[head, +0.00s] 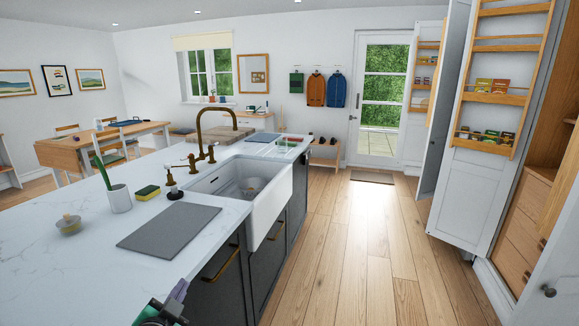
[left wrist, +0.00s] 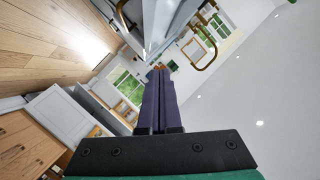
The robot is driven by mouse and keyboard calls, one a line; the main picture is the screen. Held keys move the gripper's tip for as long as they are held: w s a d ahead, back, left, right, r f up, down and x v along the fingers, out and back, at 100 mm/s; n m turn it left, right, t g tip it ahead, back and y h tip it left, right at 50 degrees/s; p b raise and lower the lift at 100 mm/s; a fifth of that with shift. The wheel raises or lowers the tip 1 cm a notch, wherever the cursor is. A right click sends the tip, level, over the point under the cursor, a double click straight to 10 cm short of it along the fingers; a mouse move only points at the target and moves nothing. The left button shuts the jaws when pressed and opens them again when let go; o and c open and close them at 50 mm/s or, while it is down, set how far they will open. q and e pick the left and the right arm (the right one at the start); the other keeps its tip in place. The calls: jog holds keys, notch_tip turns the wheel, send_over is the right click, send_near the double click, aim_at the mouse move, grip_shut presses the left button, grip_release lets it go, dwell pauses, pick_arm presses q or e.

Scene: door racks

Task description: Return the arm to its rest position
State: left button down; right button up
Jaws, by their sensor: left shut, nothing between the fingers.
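My left gripper (head: 176,298) shows at the bottom of the head view, in front of the near edge of the island counter. In the left wrist view its two purple fingers (left wrist: 158,70) lie together, shut with nothing between them. The wrist view is tilted, with the floor at upper left and the ceiling at right. My right gripper is in neither view.
The white counter (head: 90,262) holds a grey mat (head: 168,228), a sponge (head: 148,192), a cup (head: 119,198) and a sink (head: 262,200). Open pantry doors with racks (head: 490,98) stand at right. The wooden floor (head: 345,250) between is clear.

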pick_arm(q)
jog(key=s+f+n+g+h, duration=0.2)
jog(key=s+f+n+g, duration=0.3)
jog(key=s+f+g, duration=1)
jog(key=s+f+t, duration=0.1)
jog(key=s+f, duration=0.3)
jog(key=f, duration=1)
jog(key=s+f+t, duration=0.1)
jog(key=s+f, duration=0.4)
jog(key=f, duration=0.9)
jog(key=s+a+f+g, duration=0.1)
jog(key=s+a+f, duration=0.1)
jog(key=s+f, duration=1.1)
jog(key=s, duration=0.2)
jog(key=shift+s, duration=0.4)
